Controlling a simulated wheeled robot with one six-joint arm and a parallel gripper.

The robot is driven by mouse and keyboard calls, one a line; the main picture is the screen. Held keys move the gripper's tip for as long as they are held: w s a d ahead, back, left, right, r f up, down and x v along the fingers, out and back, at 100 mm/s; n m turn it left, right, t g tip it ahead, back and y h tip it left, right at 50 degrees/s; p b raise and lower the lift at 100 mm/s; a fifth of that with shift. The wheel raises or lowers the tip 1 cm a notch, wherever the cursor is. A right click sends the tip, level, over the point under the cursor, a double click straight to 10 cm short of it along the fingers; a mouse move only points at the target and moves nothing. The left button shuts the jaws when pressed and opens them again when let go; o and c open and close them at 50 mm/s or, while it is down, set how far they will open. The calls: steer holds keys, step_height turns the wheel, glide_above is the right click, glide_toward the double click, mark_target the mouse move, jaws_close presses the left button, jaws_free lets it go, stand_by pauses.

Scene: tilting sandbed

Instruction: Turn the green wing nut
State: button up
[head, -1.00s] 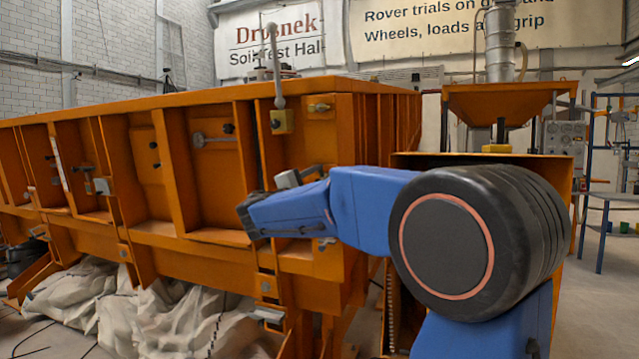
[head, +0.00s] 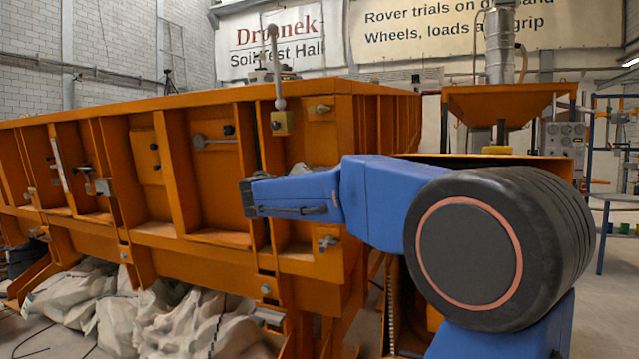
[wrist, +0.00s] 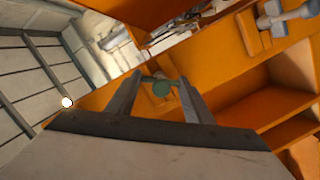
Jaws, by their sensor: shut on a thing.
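The green wing nut (wrist: 160,88) shows in the wrist view between the two fingertips of my gripper (wrist: 161,79). A small green bar and a round green part are visible, and both fingers flank them. My gripper is shut on it. Orange framework lies behind it. In the head view the dark end of my gripper (head: 248,196) is in front of the side of the orange sandbed (head: 205,239), near its right corner. The wing nut is hidden there.
Several fittings sit on the sandbed's side, including a grey lever (head: 215,141) and an upright rod with a yellow block (head: 281,122). Crumpled pale sheeting (head: 165,318) lies beneath. An orange hopper (head: 505,103) stands behind my arm. Open floor shows at the right.

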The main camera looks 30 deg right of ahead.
steer(key=m+y, duration=0.1)
steer(key=m, duration=0.2)
steer(key=shift+s+m+t, duration=0.1)
steer(key=shift+m+t, duration=0.2)
steer(key=shift+t, duration=0.1)
steer(key=shift+m+y, duration=0.5)
steer(key=shift+m, duration=0.7)
steer(key=o, duration=1.1)
steer(key=shift+c, duration=0.2)
steer(key=f+v, duration=0.1)
steer(key=v, duration=1.6)
steer(key=shift+s+r, duration=0.3)
steer(key=shift+s, duration=0.05)
